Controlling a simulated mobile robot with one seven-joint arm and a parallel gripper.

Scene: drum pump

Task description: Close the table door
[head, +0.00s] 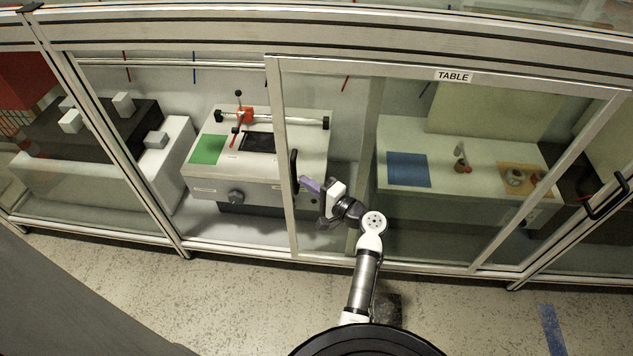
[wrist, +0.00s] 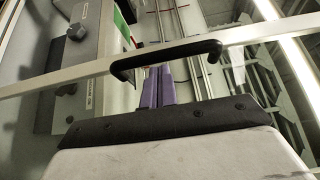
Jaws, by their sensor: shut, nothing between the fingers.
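The table door (head: 450,78) is a glass panel in a metal frame with a "TABLE" label on its top rail. Its black bar handle (head: 294,170) is on the left upright of the frame; in the wrist view the handle (wrist: 166,58) crosses the upper middle. My gripper (head: 309,185) is just right of the handle, with its purple fingers shut and empty. In the wrist view the fingers (wrist: 157,88) point at the handle and their tips meet its lower edge in the picture. I cannot tell whether they touch it.
Left of the door frame stands a grey machine (head: 255,182) with a green patch. Behind the glass is a white table (head: 455,180) with a blue mat (head: 408,169) and small items. Another black handle (head: 607,200) is on the right. Speckled floor (head: 240,290) lies in front.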

